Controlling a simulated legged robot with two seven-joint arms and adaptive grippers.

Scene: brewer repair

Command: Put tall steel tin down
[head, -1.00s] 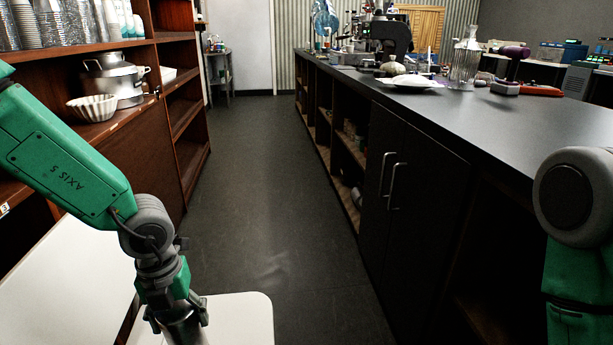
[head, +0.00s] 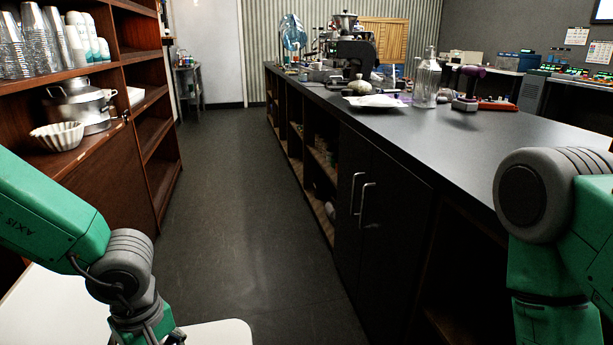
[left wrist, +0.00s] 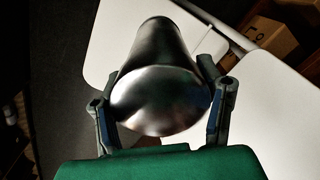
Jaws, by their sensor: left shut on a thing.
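The tall steel tin (left wrist: 158,85) is a smooth shiny cylinder in the left wrist view. Its rounded end faces the camera and its body stretches away. My left gripper (left wrist: 163,112) is shut on it, with one finger on each side. White flat panels (left wrist: 270,105) lie behind the tin; I cannot tell whether it touches them. In the head view my left arm reaches down at the lower left, and the tin is out of frame. My right arm shows at the right edge, but its gripper is out of view.
A wooden shelf (head: 95,195) at left holds cups, a metal pot (head: 80,103) and a fluted white bowl (head: 57,136). A long dark counter (head: 480,140) at right carries a glass bottle (head: 427,80) and other items. The floor (head: 240,215) between is clear. A white surface (head: 222,334) lies below.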

